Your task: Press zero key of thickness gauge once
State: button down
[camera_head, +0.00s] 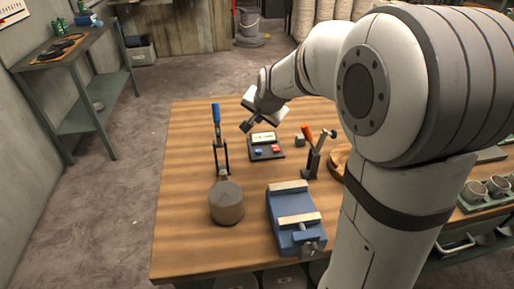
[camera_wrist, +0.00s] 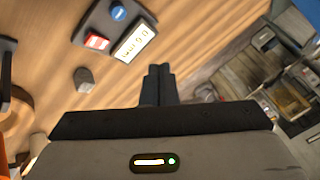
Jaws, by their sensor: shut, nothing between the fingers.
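The thickness gauge (camera_head: 267,154) is a dark box on the wooden table, with a pale lit display (camera_head: 263,138), a blue key (camera_head: 258,153) and a red key (camera_head: 275,149). In the wrist view the display (camera_wrist: 135,40), the red key (camera_wrist: 97,41) and the blue key (camera_wrist: 118,13) show at the top. The key labels are too small to read surely. My gripper (camera_head: 246,126) is shut and empty, just behind and left of the gauge in the head view. Its fingertips also show in the wrist view (camera_wrist: 158,72), apart from both keys.
A blue-handled upright tool (camera_head: 217,125) stands left of the gauge, and a grey cylinder (camera_head: 226,203) in front. A blue vise (camera_head: 294,222) is at the front right. An orange-handled clamp (camera_head: 312,158), a small grey block (camera_head: 299,140) and a wooden bowl (camera_head: 338,160) are right.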

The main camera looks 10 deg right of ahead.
aim_at(259, 152)
jog(key=shift+f, duration=0.1)
notch_tip(259, 152, down, 9)
jog(key=b, duration=0.6)
jog(key=shift+r+b, duration=0.2)
jog(key=shift+b, duration=0.2)
dwell(1.7)
jog(key=shift+f+b, duration=0.35)
jog(key=shift+f, duration=0.05)
jog(key=shift+s+f+b, duration=0.1)
jog(key=shift+f+b, duration=0.25)
jog(key=shift+f, duration=0.1)
dwell(0.5)
jog(key=shift+r, duration=0.1)
jog(key=shift+r+p, duration=0.65)
jog(key=shift+r, duration=0.15)
jog(key=shift+r+p, duration=1.8)
jog(key=shift+r, duration=0.7)
